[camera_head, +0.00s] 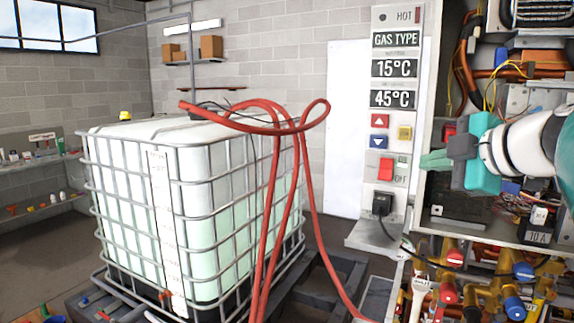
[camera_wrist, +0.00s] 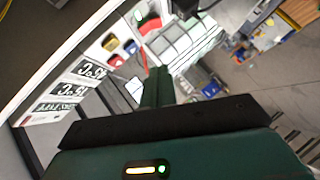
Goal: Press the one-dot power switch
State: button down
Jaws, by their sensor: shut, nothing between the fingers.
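A red rocker switch (camera_head: 386,168) sits low on the white control panel, below the coloured buttons. A second red switch (camera_head: 449,131) shows inside the open cabinet, just above my gripper. I cannot make out dot marks on either. My gripper (camera_head: 426,161) is shut and empty, its green fingers pointing left toward the panel. In the head view, its tips appear right of the panel's red switch, with a visible gap. In the wrist view, my fingers (camera_wrist: 157,76) point up the picture, and a red switch (camera_wrist: 149,24) shows beyond their tips.
A black plug (camera_head: 382,204) juts out below. Cabinet wiring and valves crowd the right. A caged tank (camera_head: 122,190) with red hoses stands left.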

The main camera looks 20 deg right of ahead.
send_near(382, 174)
jog(key=w+a, duration=0.2)
jog(key=w, duration=0.2)
jog(key=shift+w+d+f, duration=0.3)
jog(key=shift+d+f, duration=0.25)
jog(key=shift+w+d+f, duration=0.3)
jog(key=shift+d+f, duration=0.25)
